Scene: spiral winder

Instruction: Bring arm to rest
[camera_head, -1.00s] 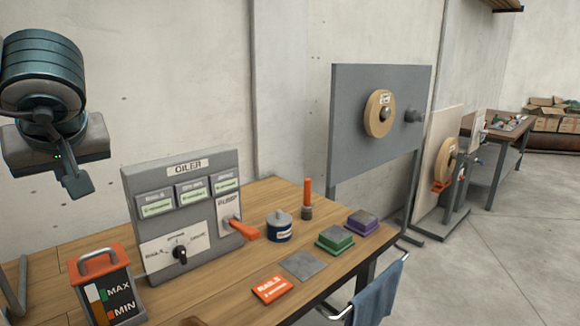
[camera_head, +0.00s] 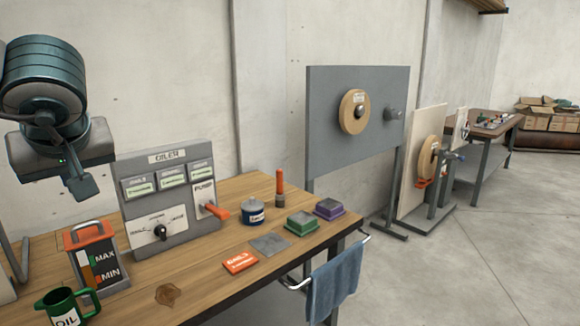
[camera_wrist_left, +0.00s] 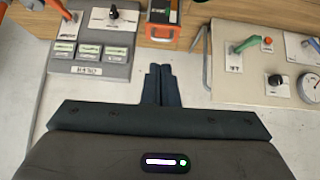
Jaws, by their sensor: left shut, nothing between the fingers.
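My left gripper (camera_head: 84,188) hangs at the upper left of the head view, raised in front of the wall and above the bench. In the left wrist view its two fingers (camera_wrist_left: 158,86) lie side by side, shut and empty. The fingers touch nothing. Beyond them in that view are the grey oiler panel (camera_wrist_left: 98,45) and the orange-topped oil level box (camera_wrist_left: 178,22). The oiler panel (camera_head: 168,205) and level box (camera_head: 98,258) stand on the bench in the head view. My right gripper is not in view.
The wooden bench (camera_head: 200,290) carries a green oil can (camera_head: 68,306), a blue pot (camera_head: 255,213), a green block (camera_head: 302,223) and a purple block (camera_head: 329,208). A blue towel (camera_head: 335,285) hangs on the front rail. Open floor (camera_head: 480,270) lies to the right.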

